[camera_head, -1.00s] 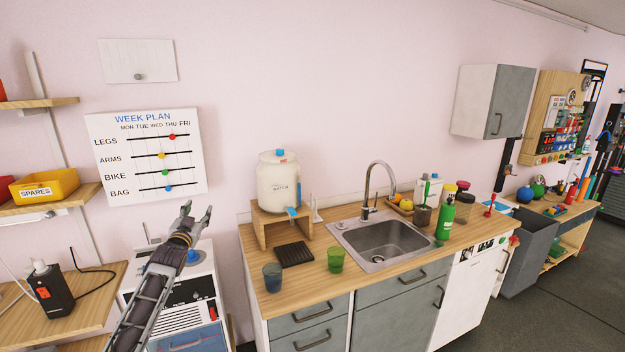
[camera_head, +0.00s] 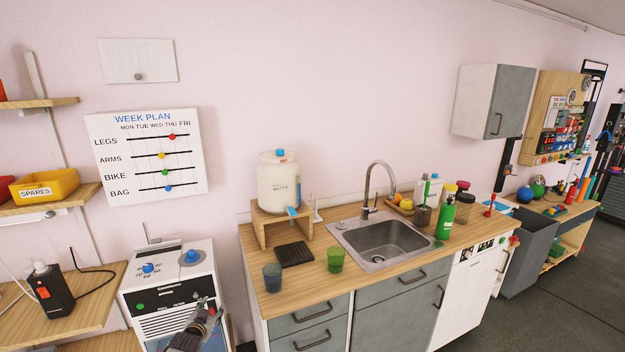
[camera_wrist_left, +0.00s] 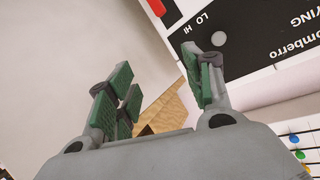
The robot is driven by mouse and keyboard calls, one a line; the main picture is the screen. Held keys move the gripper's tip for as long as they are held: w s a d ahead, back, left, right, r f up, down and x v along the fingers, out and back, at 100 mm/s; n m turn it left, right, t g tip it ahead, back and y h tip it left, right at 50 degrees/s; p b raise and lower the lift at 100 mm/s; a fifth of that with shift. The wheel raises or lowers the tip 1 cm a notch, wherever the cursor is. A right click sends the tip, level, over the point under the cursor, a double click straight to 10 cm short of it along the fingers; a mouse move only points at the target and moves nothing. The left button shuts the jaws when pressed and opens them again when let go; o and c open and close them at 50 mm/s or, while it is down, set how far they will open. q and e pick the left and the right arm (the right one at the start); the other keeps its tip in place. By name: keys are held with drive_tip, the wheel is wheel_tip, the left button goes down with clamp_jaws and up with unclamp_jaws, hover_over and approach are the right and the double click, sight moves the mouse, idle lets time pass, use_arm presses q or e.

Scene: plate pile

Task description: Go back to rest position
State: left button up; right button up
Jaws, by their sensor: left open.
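My left gripper (camera_head: 206,303) is low at the left of the head view, in front of the white machine (camera_head: 168,262) with blue knobs. In the left wrist view the green-padded fingers of the left gripper (camera_wrist_left: 162,92) stand apart with nothing between them. The machine's black lettered panel (camera_wrist_left: 270,40) shows beyond the fingers there, tilted by the camera's angle. I cannot tell from these views whether the gripper touches the machine. My right gripper is not in view.
A wooden counter (camera_head: 305,282) with a sink (camera_head: 385,243), water dispenser (camera_head: 279,187) and cups stands to the right of the machine. The week plan board (camera_head: 150,150) hangs above.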

use_arm(q)
drive_tip(key=s+d+f+g, duration=0.3)
drive_tip(key=s+f, duration=1.2)
drive_tip(key=f, duration=0.1)
drive_tip(key=s+d+f+g, duration=0.2)
drive_tip(key=s+f+g, duration=0.2)
drive_tip(key=s+f, duration=1.2)
drive_tip(key=s+d+f+g, duration=0.1)
drive_tip(key=s+f, duration=0.3)
drive_tip(key=s, duration=0.8)
drive_tip(key=s+d+f+g, duration=0.2)
drive_tip(key=s+f, duration=0.3)
drive_tip(key=s, duration=0.8)
drive_tip(key=s+d+f+g+h, duration=0.1)
drive_tip(key=s+f, duration=0.3)
drive_tip(key=s, duration=0.8)
drive_tip(key=shift+s+d+f+g, duration=0.2)
drive_tip(key=shift+d+f+g, duration=0.05)
drive_tip(key=shift+d+g, duration=0.55)
